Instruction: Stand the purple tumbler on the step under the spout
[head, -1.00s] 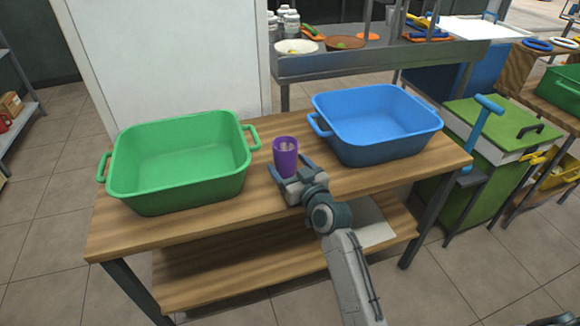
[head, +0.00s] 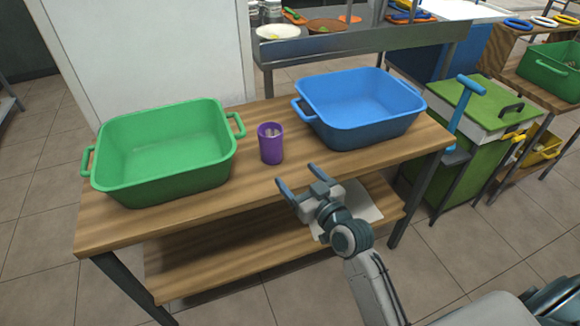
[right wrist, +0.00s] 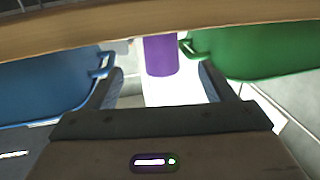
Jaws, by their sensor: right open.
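The purple tumbler (head: 271,144) stands upright on the wooden table between the green and blue tubs. It also shows in the right wrist view (right wrist: 160,56), upside down in the picture, between the finger lines and beyond the fingertips. My right gripper (head: 297,174) is open and empty at the table's front edge, to the right of the tumbler and nearer me, with a gap between them. Its two fingers also show in the right wrist view (right wrist: 158,76). My left gripper is not in view.
The green tub (head: 165,183) is left of the tumbler and the blue tub (head: 370,132) is right of it. The wooden table (head: 225,208) has a lower shelf.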

